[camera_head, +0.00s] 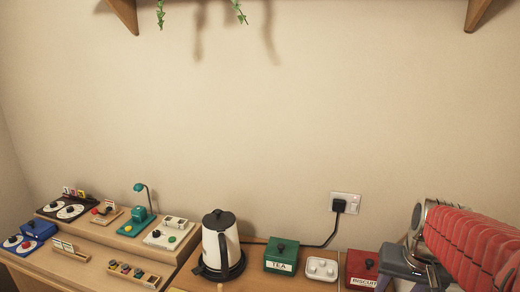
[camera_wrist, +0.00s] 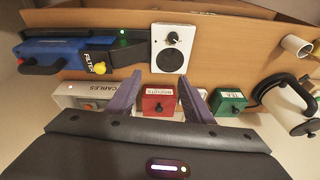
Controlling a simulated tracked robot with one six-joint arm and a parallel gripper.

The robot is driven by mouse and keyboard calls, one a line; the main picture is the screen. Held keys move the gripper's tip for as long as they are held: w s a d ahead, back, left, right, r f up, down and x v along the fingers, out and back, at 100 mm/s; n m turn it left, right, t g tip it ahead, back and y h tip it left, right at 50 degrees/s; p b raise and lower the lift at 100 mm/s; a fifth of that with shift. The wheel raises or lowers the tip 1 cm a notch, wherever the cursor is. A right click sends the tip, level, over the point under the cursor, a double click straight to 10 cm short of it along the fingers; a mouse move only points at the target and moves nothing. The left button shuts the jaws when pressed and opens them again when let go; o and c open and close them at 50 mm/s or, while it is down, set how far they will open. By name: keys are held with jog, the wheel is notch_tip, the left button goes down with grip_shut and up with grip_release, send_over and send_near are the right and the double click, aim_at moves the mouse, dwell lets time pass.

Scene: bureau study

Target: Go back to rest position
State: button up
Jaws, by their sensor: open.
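My gripper (camera_wrist: 163,76) is open in the wrist view, its two purple fingers apart with nothing held between them. The red biscuits box (camera_wrist: 158,103) shows between the fingers, farther off; I cannot tell the distance. In the head view part of my gripper shows at the lower right, beside the red biscuits box (camera_head: 362,268). My red-sleeved arm fills that corner and hides what is behind it. The fingertips are not clear in the head view.
A white kettle (camera_head: 222,246), green tea box (camera_head: 281,257) and white tray (camera_head: 322,268) stand left of my arm. A cable runs to the wall socket (camera_head: 344,203). The wrist view shows a blue case (camera_wrist: 62,58), white speaker box (camera_wrist: 172,48) and cables box (camera_wrist: 88,99).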

jog(key=s+a+r+n+t, duration=0.1)
jog(key=s+a+n, duration=0.1)
jog(key=s+a, duration=0.3)
jog(key=s+a+r+n+t, duration=0.1)
jog(key=s+a+n, duration=0.1)
jog(key=s+a, duration=0.4)
jog(key=a, duration=0.5)
jog(key=shift+r+n+y, duration=0.2)
jog(key=shift+n+y, duration=0.1)
jog(key=shift+y, duration=0.1)
jog(key=shift+c, duration=0.6)
